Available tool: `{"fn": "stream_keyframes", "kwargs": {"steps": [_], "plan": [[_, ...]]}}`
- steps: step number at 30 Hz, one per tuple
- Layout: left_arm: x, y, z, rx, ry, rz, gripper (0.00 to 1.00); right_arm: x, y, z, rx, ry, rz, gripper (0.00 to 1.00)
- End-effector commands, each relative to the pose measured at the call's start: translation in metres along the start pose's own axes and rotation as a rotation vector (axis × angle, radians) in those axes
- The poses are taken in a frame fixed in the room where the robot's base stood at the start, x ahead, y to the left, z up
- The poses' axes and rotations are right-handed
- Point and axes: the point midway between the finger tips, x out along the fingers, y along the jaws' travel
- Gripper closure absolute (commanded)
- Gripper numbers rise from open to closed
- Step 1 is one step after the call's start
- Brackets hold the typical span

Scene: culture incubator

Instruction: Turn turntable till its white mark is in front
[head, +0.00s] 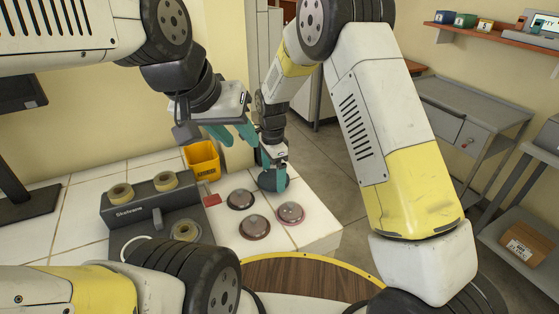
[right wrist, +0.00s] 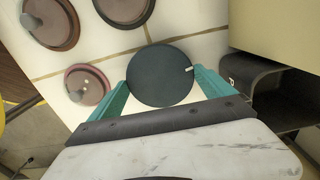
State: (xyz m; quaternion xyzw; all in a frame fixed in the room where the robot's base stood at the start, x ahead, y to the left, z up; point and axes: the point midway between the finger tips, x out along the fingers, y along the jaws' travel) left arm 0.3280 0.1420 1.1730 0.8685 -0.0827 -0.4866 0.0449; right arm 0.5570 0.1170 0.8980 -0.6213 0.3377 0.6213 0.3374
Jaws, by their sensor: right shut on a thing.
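The turntable (right wrist: 158,78) is a round dark disc on the white tiled top. Its white mark (right wrist: 189,69) is at the right edge of the disc in the right wrist view, on the side away from the lidded dishes. In the head view the turntable (head: 272,182) is partly covered by my right gripper (head: 272,165), and I cannot make out the mark there. My right gripper is shut on the turntable, with one teal finger on each side of the disc. My left gripper (head: 232,134) is open and empty, held above the counter to the left.
Several round lidded dishes (head: 255,226) sit close to the turntable on its near side. A yellow bin (head: 203,158) and a red piece (head: 211,199) are to the left. A grey "Shelware" holder (head: 150,203) with tape rolls stands further left. The counter's right edge is near.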

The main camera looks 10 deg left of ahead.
Motion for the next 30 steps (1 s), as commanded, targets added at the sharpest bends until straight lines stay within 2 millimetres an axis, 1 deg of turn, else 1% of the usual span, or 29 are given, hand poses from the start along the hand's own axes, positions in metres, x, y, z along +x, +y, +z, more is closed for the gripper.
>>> {"fn": "stream_keyframes", "kwargs": {"steps": [30], "plan": [[0.0000,0.0000,0.0000,0.000,0.000,0.000,0.63,-0.0015,0.0003,-0.0009,-0.955,0.000,-0.002,0.48]]}}
